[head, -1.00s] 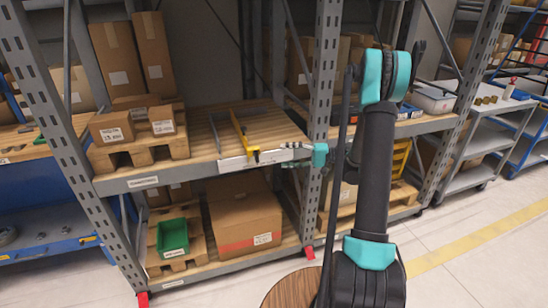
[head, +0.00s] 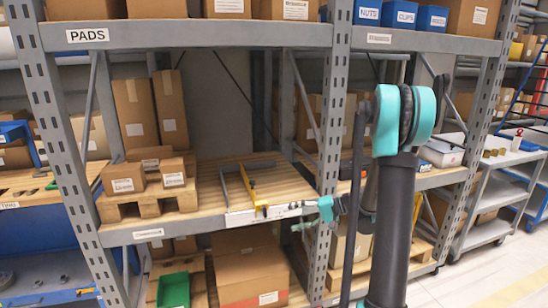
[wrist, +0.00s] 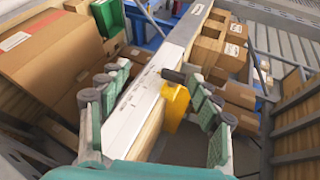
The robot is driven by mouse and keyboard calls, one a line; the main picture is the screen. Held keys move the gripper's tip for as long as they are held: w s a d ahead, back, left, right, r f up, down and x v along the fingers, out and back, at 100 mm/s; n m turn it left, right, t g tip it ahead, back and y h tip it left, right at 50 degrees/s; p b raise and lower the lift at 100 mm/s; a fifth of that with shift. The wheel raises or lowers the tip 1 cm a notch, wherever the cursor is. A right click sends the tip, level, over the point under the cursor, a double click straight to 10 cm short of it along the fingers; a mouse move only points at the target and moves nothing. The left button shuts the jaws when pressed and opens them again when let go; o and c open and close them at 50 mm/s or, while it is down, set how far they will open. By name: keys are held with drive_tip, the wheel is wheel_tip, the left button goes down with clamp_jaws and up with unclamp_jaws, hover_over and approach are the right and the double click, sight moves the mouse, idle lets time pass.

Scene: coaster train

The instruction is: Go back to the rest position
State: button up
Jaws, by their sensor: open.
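My gripper (head: 325,210) is at the front edge of the middle shelf (head: 212,226), beside the right end of a white strip (head: 290,210). In the wrist view my gripper (wrist: 160,115) has its two padded fingers spread wide. The white strip (wrist: 140,100) and a yellow piece with a black knob (wrist: 174,100) show between them. I cannot tell whether the fingers touch either. In the head view, a yellow bar (head: 249,188) with a grey bar beside it lies on the shelf boards near the strip.
Cardboard boxes on a small pallet (head: 150,205) stand at the shelf's left. A rack upright (head: 330,130) rises close to my arm. The PADS shelf (head: 200,35) is above. A green bin (head: 174,290) sits below. A grey cart (head: 495,195) stands right, with clear floor before it.

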drive_tip(key=s+d+f+h, duration=0.1)
drive_tip(key=s+d+h, duration=0.2)
drive_tip(key=s, duration=0.4)
drive_tip(key=s+d+f+n+t+h, duration=0.1)
drive_tip(key=s+d+f+h, duration=0.1)
drive_tip(key=s+d+h, duration=0.2)
drive_tip(key=s+d+f+t+h, duration=0.1)
drive_tip(key=s+h, duration=0.5)
drive_tip(key=s, duration=0.6)
drive_tip(key=shift+s+d+f+n, duration=0.35)
drive_tip(key=shift+d+f, duration=0.35)
drive_tip(key=shift+d, duration=0.45)
